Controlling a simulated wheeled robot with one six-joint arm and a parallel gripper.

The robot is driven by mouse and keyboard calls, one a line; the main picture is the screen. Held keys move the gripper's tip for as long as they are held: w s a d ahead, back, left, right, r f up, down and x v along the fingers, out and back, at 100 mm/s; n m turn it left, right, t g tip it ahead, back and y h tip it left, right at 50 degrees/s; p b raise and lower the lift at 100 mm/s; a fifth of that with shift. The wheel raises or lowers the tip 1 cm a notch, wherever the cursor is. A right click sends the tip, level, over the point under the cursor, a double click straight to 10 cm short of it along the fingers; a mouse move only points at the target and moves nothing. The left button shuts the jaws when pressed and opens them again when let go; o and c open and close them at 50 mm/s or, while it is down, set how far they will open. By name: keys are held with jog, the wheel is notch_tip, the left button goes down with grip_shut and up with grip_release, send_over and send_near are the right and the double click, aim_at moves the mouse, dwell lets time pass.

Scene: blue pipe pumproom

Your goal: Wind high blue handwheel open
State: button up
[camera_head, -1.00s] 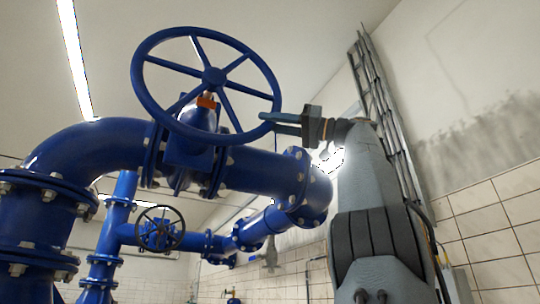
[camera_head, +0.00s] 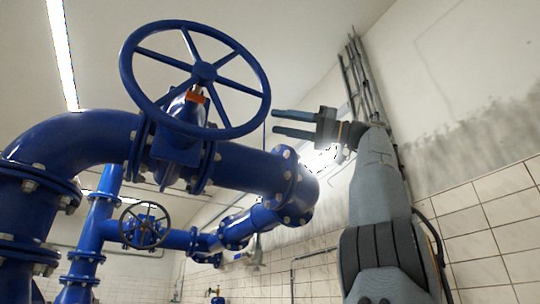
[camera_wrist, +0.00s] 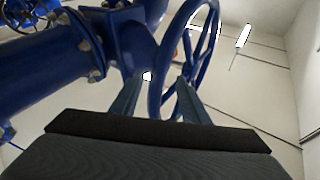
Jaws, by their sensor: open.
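The high blue handwheel (camera_head: 203,72) is a large spoked wheel, tilted, on a blue valve with an orange collar under its hub. It also shows in the wrist view (camera_wrist: 204,42), partly cut off by the top edge. My gripper (camera_head: 275,122) is open and empty, just right of the wheel's right rim, with a small gap between fingertips and rim in the head view. In the wrist view my gripper (camera_wrist: 162,77) has its two fingers apart, with the near rim showing between and beyond them. I see no contact.
A thick blue pipe (camera_head: 240,168) with bolted flanges runs below the wheel. A smaller dark handwheel (camera_head: 144,225) stands lower left on thinner blue pipes. Grey conduits (camera_head: 366,85) climb the tiled wall behind my arm.

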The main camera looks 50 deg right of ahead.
jog(key=shift+s+d+f, duration=0.1)
jog(key=shift+s+d, duration=0.1)
jog(key=shift+s, duration=0.1)
jog(key=shift+c, duration=0.2)
